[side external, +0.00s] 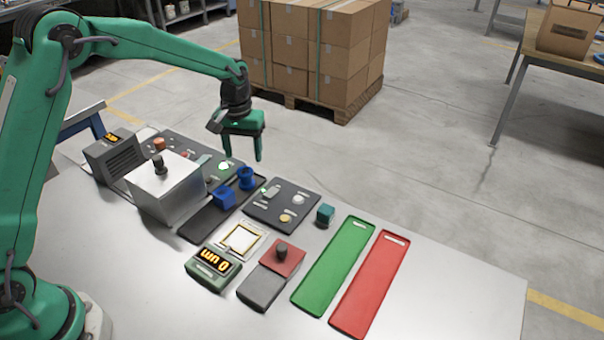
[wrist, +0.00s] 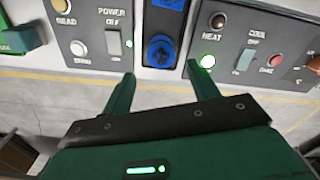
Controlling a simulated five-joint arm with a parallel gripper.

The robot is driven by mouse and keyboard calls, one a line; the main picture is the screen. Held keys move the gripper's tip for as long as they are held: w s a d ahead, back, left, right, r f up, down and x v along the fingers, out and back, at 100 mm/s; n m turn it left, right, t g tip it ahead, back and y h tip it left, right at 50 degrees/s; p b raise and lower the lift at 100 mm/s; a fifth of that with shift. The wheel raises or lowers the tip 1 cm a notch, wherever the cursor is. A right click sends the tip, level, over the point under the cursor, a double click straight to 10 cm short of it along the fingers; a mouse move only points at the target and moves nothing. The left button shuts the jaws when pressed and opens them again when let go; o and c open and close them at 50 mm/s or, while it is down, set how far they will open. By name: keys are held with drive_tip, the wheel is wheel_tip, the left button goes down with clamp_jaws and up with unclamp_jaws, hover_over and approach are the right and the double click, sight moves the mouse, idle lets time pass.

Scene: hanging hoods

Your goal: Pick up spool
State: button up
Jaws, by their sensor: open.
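A blue spool (side external: 246,178) with round flanges stands at the far end of a narrow dark tray (side external: 197,228). In the wrist view the spool (wrist: 160,50) shows beyond the fingertips, roughly between the two fingers. My gripper (side external: 242,155) is above the far end of the tray. Its fingers (wrist: 165,80) are apart, pointing down, with nothing between them. A second blue piece (side external: 223,197), blocky with a hole in its top, sits nearer on the same tray. Its edge (wrist: 168,4) shows at the top of the wrist view.
Control panels flank the tray: one with power controls (side external: 282,206), one with heat and cool controls (side external: 188,152). A metal box (side external: 165,190) with a knob stands left of the tray.

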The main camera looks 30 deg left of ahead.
sight(245, 171)
drive_tip(key=shift+f, duration=3.65)
drive_tip(key=c, duration=1)
drive_tip(key=shift+r, duration=0.25)
drive_tip(key=shift+r, duration=0.6)
drive_tip(key=r, duration=0.3)
drive_tip(key=shift+s+d+r, duration=0.1)
drive_tip(key=shift+s+d, duration=0.2)
drive_tip(key=shift+d, duration=0.1)
drive_tip(key=s+d+r, duration=0.5)
drive_tip(key=d+r, duration=0.1)
drive_tip(key=d, duration=0.3)
drive_tip(key=shift+s+r, duration=0.15)
drive_tip(key=shift+s, duration=0.25)
